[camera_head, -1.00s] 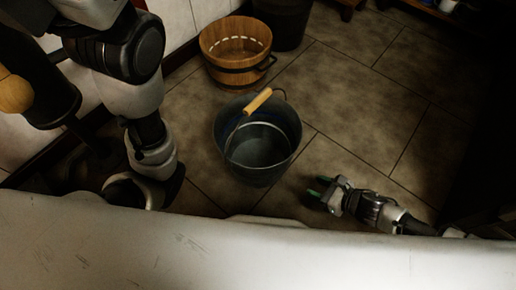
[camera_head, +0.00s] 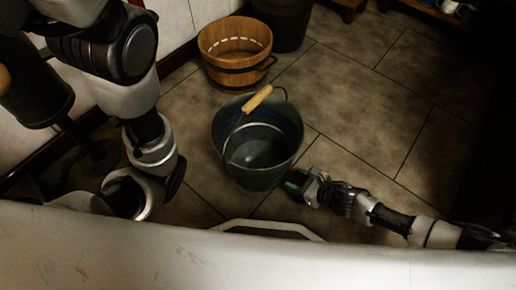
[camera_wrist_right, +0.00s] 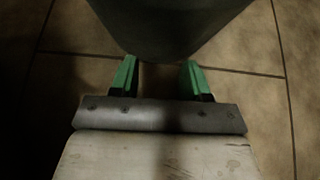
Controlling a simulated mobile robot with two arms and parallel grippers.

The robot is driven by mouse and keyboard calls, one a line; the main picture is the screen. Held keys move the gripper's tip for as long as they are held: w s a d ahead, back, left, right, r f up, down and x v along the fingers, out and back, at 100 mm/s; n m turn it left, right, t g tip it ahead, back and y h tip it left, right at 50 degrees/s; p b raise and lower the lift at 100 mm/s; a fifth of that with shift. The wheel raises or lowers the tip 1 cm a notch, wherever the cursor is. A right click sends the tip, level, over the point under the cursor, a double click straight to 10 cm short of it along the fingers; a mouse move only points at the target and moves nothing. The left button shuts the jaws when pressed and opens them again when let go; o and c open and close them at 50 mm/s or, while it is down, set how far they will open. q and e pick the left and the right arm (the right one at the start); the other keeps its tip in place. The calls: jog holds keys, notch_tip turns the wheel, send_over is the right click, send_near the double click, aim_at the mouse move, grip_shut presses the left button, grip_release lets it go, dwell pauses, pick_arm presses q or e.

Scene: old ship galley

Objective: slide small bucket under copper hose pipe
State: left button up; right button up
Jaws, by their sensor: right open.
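The small bucket (camera_head: 257,171) is dark metal with a wooden grip on its wire handle. It stands upright on the tiled floor, in the middle of the head view. My right gripper (camera_head: 292,181) is at the bucket's lower right side, its green fingers pointing at the wall. In the right wrist view the gripper (camera_wrist_right: 159,78) is open, and the bucket (camera_wrist_right: 168,25) is just ahead of the fingertips. I cannot tell whether they touch. My left arm comes in from the left; its gripper is not visible. I cannot make out a copper hose pipe.
A wooden tub (camera_head: 236,68) stands behind the bucket near the white wall (camera_head: 178,22). A dark container (camera_head: 284,25) is beside it. The tiled floor (camera_head: 370,110) to the right is clear. My own white body fills the bottom edge.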

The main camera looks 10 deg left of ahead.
jog(key=shift+a, duration=0.1)
jog(key=shift+w+a+r, duration=0.1)
jog(key=shift+w+a, duration=0.7)
jog(key=shift+a, duration=0.5)
jog(key=shift+w+a+f, duration=0.1)
jog(key=shift+w+a, duration=0.75)
jog(key=shift+a, duration=0.4)
jog(key=shift+w+a+r, duration=0.1)
jog(key=shift+w+a, duration=0.7)
jog(key=shift+a, duration=0.5)
jog(key=shift+w+a+b, duration=0.3)
jog(key=shift+w+a, duration=0.35)
jog(key=shift+a, duration=0.35)
jog(key=shift+w+a+b, duration=0.3)
jog(key=shift+w+a, duration=0.3)
jog(key=shift+a, duration=0.35)
jog(key=shift+w+a+b, duration=0.3)
jog(key=shift+w+a, duration=0.3)
jog(key=shift+a, duration=0.3)
jog(key=shift+w+a+b, duration=0.3)
jog(key=shift+w+a, duration=0.25)
jog(key=shift+a, duration=0.35)
